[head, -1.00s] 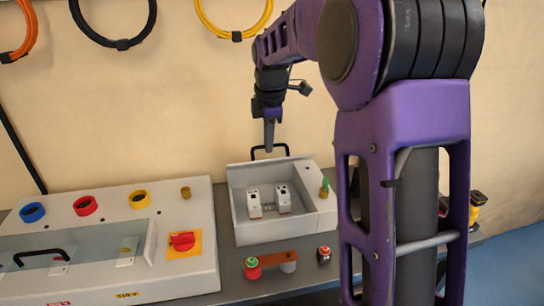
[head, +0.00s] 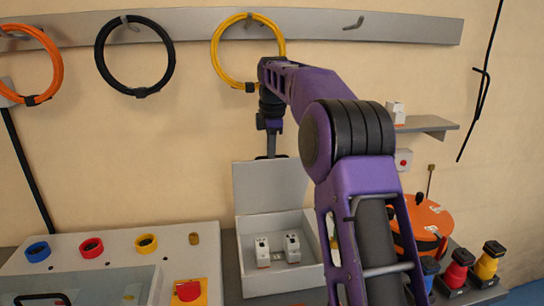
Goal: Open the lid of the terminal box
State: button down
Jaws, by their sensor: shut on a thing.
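The terminal box (head: 284,279) is a light grey open-topped box on the bench, right of the control panel. Its lid (head: 270,188) stands raised at the back edge, its plain inner face toward me. Two white terminal blocks show inside, a left one (head: 262,252) and a right one (head: 292,248). My gripper (head: 271,152) is at the middle of the lid's top edge, pointing down. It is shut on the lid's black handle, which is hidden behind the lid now. My arm covers the box's right side.
The control panel with blue (head: 37,251), red (head: 91,247) and yellow (head: 146,243) rings and a red switch (head: 188,290) is at left. Coiled cables hang on the wall behind. An orange reel (head: 428,219) and several coloured plugs stand at right.

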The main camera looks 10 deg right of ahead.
jog(key=shift+f, duration=0.45)
jog(key=c, duration=0.9)
grip_release()
jog(key=shift+w, duration=0.25)
jog(key=shift+v, duration=6.15)
jog(key=shift+r, duration=0.1)
